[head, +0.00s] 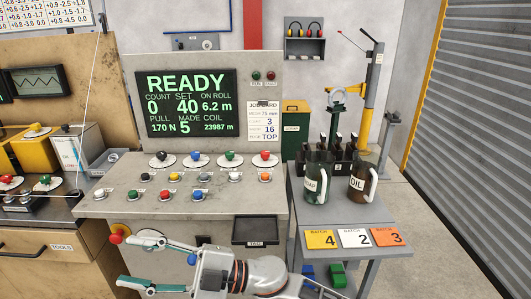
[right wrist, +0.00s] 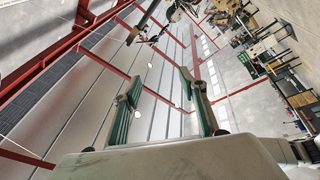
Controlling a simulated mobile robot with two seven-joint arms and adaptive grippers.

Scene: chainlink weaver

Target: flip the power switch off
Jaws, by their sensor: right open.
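On the left front of the grey control console (head: 220,218) sits a red knob (head: 115,238) on a yellow base; I see no legible label marking it as the power switch. The screen (head: 188,103) is lit and reads READY. My right gripper (head: 126,263) is open and empty, its fingers pointing left just below and right of the red knob, with a visible gap between the fingers. Its fingers also show apart in the right wrist view (right wrist: 160,80), with nothing between them. My left gripper is not in view.
Several coloured knobs and buttons (head: 200,178) cover the console's sloped top. A black tray (head: 255,231) is on its front. A side table (head: 380,217) at right holds two dark jugs and batch cards. A wooden bench (head: 40,240) stands at left. Floor at right is clear.

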